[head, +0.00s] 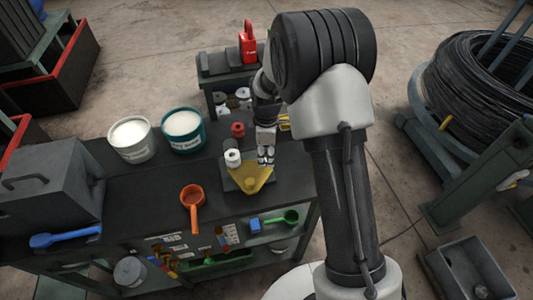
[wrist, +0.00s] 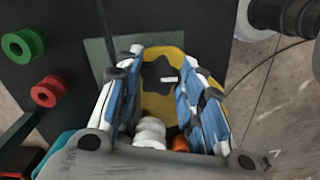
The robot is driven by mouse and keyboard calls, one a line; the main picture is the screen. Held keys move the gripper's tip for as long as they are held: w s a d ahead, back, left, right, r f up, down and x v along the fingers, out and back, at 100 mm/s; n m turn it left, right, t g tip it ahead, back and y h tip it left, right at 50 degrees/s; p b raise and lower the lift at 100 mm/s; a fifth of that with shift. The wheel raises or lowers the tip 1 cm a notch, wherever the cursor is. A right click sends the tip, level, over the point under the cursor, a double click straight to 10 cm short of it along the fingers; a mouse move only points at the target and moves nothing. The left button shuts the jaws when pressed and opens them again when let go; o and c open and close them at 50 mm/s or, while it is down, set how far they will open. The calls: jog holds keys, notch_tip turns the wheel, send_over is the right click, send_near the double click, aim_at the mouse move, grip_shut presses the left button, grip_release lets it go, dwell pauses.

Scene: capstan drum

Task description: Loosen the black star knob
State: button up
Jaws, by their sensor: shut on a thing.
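The black star knob (wrist: 160,78) shows in the wrist view, with a short white mark on it, in front of a yellow plate (wrist: 160,105). My gripper (wrist: 163,76) has its fingers on either side of the knob and is shut on it. In the head view my gripper (head: 266,160) is at the back edge of the yellow plate (head: 238,172), on the dark bench, and the knob is hidden there. A small yellow knob-like part (head: 249,183) sits at the plate's front.
A white spool (head: 232,158) stands close left of the plate. A white tub (head: 131,140), a teal tub (head: 183,130) and a red spool (head: 238,129) stand farther back. An orange scoop (head: 192,198) lies front left. A grey box (head: 50,185) fills the bench's left end.

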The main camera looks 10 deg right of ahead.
aim_at(266, 157)
dwell(0.3)
jog(key=o, duration=1.1)
jog(key=shift+c, duration=0.2)
notch_tip(266, 157, up, 7)
jog(key=shift+r, duration=0.5)
